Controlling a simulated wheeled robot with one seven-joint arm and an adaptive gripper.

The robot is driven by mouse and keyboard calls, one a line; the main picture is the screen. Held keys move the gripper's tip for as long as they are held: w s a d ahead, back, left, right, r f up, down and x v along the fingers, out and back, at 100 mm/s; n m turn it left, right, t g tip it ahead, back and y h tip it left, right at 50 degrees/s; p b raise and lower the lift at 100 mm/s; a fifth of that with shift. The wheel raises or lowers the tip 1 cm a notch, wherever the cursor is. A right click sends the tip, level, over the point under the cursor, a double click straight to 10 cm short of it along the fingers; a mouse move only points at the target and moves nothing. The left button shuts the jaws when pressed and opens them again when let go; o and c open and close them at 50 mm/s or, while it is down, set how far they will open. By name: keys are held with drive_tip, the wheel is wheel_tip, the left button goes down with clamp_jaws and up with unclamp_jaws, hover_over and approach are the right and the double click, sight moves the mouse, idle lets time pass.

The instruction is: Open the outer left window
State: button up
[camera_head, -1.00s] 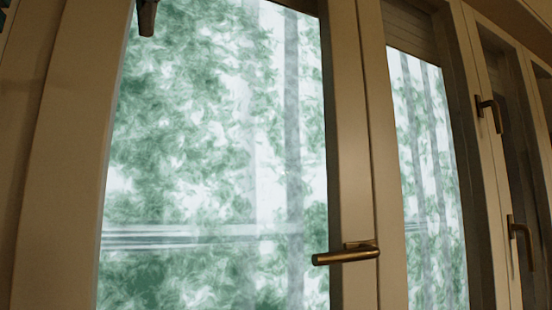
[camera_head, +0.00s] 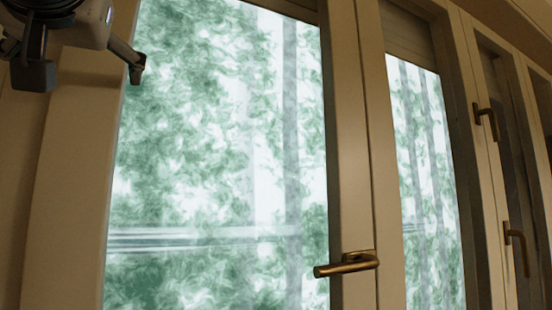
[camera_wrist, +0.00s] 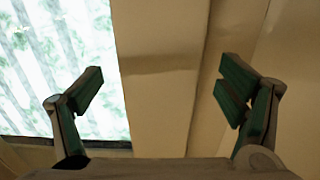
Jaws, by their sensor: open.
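The leftmost window (camera_head: 225,170) in the head view is a tall glass pane in a tan frame, and it looks shut. Its bronze lever handle (camera_head: 347,265) sits low on the frame at the pane's right and points left, nearly level. My gripper (camera_head: 88,74) is at the top left of the head view, in front of the frame's left side, well apart from the handle. In the wrist view my gripper (camera_wrist: 163,75) has its fingers wide apart with nothing between them. Behind them are tan frame members and a strip of glass; no handle shows there.
A second window (camera_head: 425,180) stands right of the first. Farther right, two more bronze handles, an upper one (camera_head: 487,118) and a lower one (camera_head: 517,245), stick out from the frames. The space before the first pane looks clear.

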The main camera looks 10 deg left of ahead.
drive_tip(key=shift+w+a, duration=0.3)
drive_tip(key=shift+w, duration=0.25)
drive_tip(key=c, duration=1.7)
